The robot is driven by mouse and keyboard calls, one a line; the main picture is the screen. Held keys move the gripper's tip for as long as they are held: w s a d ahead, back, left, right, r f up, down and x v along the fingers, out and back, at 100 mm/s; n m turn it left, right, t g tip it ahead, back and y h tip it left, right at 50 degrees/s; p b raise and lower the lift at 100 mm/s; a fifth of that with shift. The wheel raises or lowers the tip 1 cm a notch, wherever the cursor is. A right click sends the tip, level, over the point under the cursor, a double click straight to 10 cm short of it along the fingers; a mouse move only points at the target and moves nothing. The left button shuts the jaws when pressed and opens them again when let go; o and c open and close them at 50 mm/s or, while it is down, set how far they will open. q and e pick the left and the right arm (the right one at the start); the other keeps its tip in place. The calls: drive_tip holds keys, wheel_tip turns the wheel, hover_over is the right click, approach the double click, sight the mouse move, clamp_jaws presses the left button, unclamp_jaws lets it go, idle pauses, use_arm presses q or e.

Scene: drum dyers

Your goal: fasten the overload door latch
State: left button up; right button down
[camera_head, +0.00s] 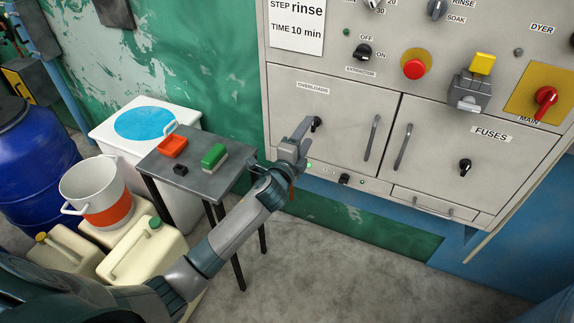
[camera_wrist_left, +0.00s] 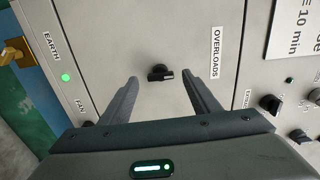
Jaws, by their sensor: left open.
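The overload door (camera_head: 340,112) is the left grey panel door labelled OVERLOADS and looks closed in the head view. My left gripper (camera_head: 304,128) is at the door beside the knob. In the left wrist view its two fingers (camera_wrist_left: 160,88) are apart, with the knob between and just beyond their tips; nothing is held. The knob's pointer lies nearly along the line between the fingers. My right gripper is not in view.
A vertical handle (camera_head: 372,137) stands out on the overload door. The FUSES door (camera_head: 465,150) with its own latch is to the right. Knobs and a red button (camera_head: 413,68) are above. A small table (camera_head: 190,182) with a green brush (camera_head: 214,157) stands left of the panel.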

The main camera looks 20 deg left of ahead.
use_arm(q)
drive_tip(key=s+b, duration=0.2)
drive_tip(key=s, duration=1.2)
drive_tip(key=shift+a+b, duration=0.3)
drive_tip(key=shift+b, duration=0.05)
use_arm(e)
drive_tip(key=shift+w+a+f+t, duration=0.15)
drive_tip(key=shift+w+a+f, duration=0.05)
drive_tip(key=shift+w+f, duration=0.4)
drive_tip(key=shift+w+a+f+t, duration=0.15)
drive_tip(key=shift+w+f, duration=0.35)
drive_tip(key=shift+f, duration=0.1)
use_arm(q)
drive_tip(key=shift+s, duration=0.1)
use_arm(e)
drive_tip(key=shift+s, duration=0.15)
